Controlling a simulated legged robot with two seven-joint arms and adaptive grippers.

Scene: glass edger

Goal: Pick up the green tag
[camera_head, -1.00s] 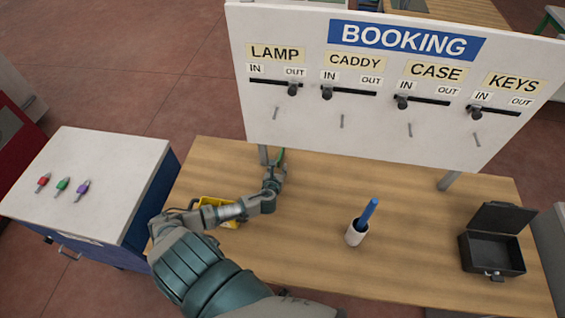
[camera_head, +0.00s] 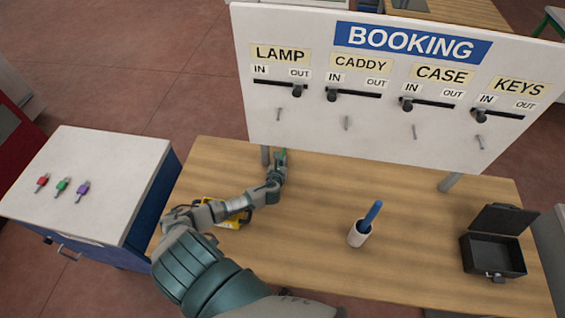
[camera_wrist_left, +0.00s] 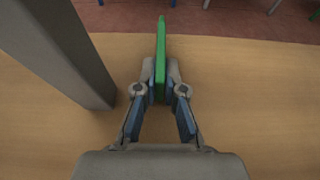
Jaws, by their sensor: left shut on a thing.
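The green tag (camera_wrist_left: 161,50) stands upright, seen nearly edge-on, between the fingers in the left wrist view. In the head view only a small green bit of it (camera_head: 283,152) shows at the table's back edge, below the board. My left gripper (camera_wrist_left: 161,82) is shut on the tag, with one finger on each side. It shows in the head view (camera_head: 279,164) at the end of the arm, above the table's back left part. My right gripper is in neither view.
A grey post (camera_wrist_left: 62,50) stands close left of the gripper, under the BOOKING board (camera_head: 400,110). The wooden table (camera_head: 320,220) holds a yellow caddy (camera_head: 239,217), a white cup with a blue stick (camera_head: 359,235) and an open black case (camera_head: 493,258). A cabinet (camera_head: 125,160) stands left.

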